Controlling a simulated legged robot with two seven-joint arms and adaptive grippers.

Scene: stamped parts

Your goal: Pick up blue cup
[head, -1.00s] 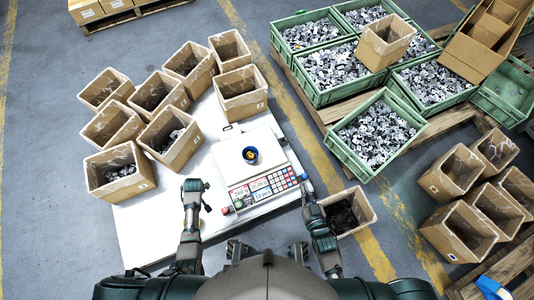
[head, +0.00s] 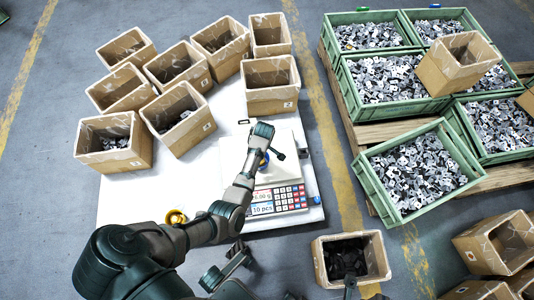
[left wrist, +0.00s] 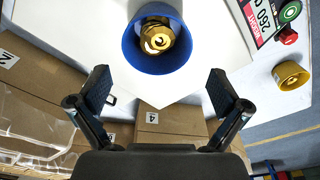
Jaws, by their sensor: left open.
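The blue cup (left wrist: 133,48) stands on the white scale plate, with brass-coloured metal pieces (left wrist: 157,38) inside. In the head view a bit of the blue cup (head: 264,160) shows behind my left gripper, which hides most of it. My left gripper (left wrist: 158,92) is open and empty. In the left wrist view its two fingers are spread below the cup, one to each side, and do not touch it. In the head view my left gripper (head: 268,142) is over the scale (head: 288,168).
A yellow cup (head: 176,217) stands on the white table (head: 130,200); it also shows in the left wrist view (left wrist: 290,75). Several cardboard boxes (head: 270,98) line the table's far side. Green crates of metal parts (head: 370,190) stand right. A box (head: 323,270) is at front.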

